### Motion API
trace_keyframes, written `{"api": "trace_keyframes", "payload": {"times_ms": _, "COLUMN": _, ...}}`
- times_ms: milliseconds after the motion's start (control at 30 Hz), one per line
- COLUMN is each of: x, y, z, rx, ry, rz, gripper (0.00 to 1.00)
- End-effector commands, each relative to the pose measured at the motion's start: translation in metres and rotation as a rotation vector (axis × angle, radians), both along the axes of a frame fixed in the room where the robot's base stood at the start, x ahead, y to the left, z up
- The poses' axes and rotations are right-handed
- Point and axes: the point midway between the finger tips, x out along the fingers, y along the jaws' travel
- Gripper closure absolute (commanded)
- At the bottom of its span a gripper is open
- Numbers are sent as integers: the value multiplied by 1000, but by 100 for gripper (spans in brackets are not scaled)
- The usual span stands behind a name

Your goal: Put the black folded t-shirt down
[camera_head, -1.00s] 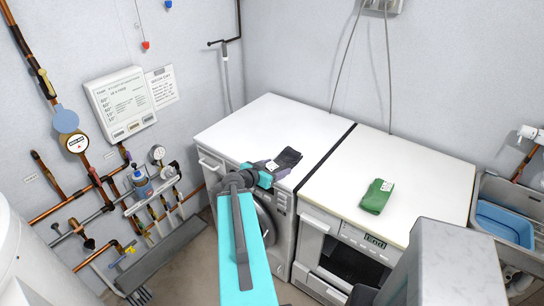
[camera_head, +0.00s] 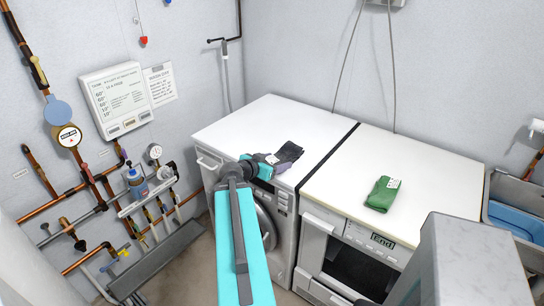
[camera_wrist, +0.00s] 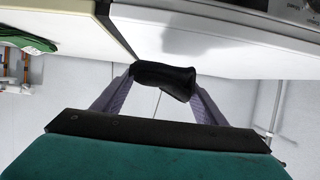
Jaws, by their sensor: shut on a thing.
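The black folded t-shirt (camera_head: 291,150) is at the front right part of the left washing machine's white top (camera_head: 262,118), near the gap between the machines. A small white label shows on it. My gripper (camera_head: 282,158) comes from the front and is shut on the t-shirt. In the wrist view the dark bundle (camera_wrist: 165,76) sits between the two purple fingertips (camera_wrist: 160,84). I cannot tell whether the t-shirt touches the top or hangs just above it.
A green folded garment (camera_head: 382,193) with a white label lies on the right machine's top (camera_head: 420,172). A dark gap divides the tops. A sink with a blue basin (camera_head: 515,219) stands at the right. Pipes and gauges line the left wall. The tops are otherwise clear.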

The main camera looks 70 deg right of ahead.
Motion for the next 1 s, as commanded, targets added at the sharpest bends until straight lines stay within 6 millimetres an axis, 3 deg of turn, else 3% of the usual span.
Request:
{"api": "trace_keyframes", "payload": {"times_ms": 533, "x": 2, "y": -3, "z": -4, "rx": 3, "ry": -2, "rz": 6, "gripper": 60}}
{"api": "trace_keyframes", "payload": {"times_ms": 1000, "x": 23, "y": -42, "z": -3, "rx": 4, "ry": -1, "rz": 6, "gripper": 60}}
